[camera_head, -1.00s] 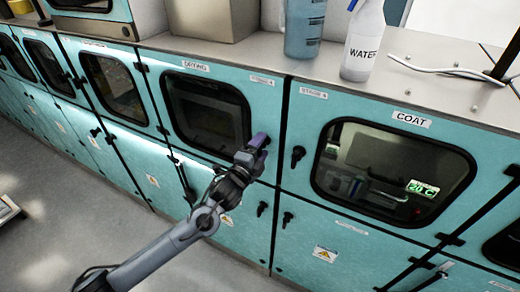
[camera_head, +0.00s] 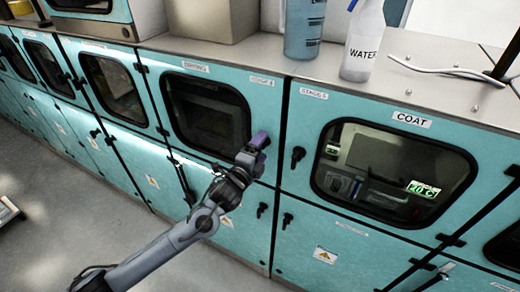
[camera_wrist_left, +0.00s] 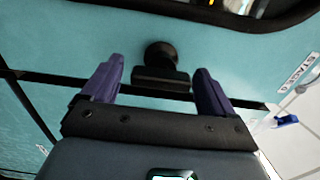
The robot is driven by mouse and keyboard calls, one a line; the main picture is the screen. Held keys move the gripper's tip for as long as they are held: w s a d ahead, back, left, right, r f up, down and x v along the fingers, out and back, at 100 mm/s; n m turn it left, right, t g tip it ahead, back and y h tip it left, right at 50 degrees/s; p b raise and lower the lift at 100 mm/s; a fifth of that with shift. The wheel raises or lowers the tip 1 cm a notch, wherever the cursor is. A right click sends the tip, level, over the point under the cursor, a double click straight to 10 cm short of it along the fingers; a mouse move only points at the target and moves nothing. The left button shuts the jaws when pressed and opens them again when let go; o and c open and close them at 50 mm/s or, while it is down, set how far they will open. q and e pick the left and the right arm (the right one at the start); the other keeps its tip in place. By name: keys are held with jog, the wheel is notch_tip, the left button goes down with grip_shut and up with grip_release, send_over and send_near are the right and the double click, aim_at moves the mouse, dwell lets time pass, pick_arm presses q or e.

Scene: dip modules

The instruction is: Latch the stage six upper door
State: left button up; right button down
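The teal upper door labelled DRYING (camera_head: 165,95) has a dark window, and a small stage label (camera_head: 262,81) at its upper right is hard to read. It looks flush with the cabinet front. My left gripper (camera_head: 258,147) is at the door's lower right corner and covers the latch in the head view. In the left wrist view the black latch handle (camera_wrist_left: 162,78), with a round base, lies crosswise between the purple fingers of my left gripper (camera_wrist_left: 158,88). The fingers are spread, with a gap on either side of the handle. My right gripper is out of view.
The COAT door (camera_head: 300,110), with its own black latch (camera_head: 298,156), is directly to the right. Lower doors with black latches sit below. A blue bottle (camera_head: 304,30) and a WATER bottle (camera_head: 362,45) stand on the metal top.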

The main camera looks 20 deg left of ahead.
pick_arm(q)
jog(key=shift+s, duration=0.1)
jog(key=s+a+b, duration=0.1)
jog(key=s+b, duration=0.1)
jog(key=s, duration=0.8)
jog(key=shift+s+a, duration=0.25)
jog(key=shift+s, duration=0.05)
